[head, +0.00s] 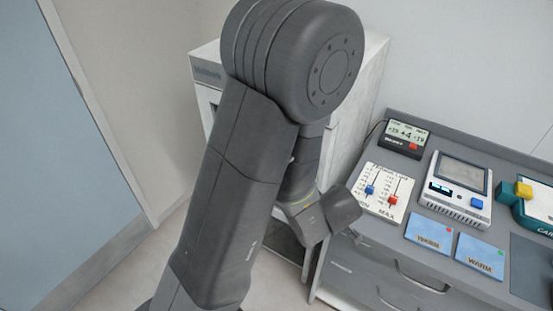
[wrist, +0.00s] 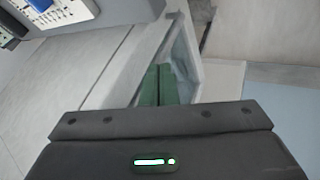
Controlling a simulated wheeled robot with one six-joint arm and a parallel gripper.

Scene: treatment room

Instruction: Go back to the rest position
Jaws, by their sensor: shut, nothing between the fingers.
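My gripper (wrist: 158,84) shows in the wrist view as two green fingers side by side, shut with nothing between them, beyond the dark wrist housing with its green light. In the head view my arm rises large through the middle and folds down at the back. Its wrist end (head: 322,216) hangs in front of the white cabinet, just left of the counter. The fingers cannot be made out in the head view.
A white cabinet (head: 357,85) stands behind my arm. The grey counter (head: 408,152) at right holds a slider panel (head: 383,191), a small display (head: 404,138), a white device (head: 457,185), two blue cards (head: 429,233) and a teal-cased device (head: 538,205). Floor shows at left.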

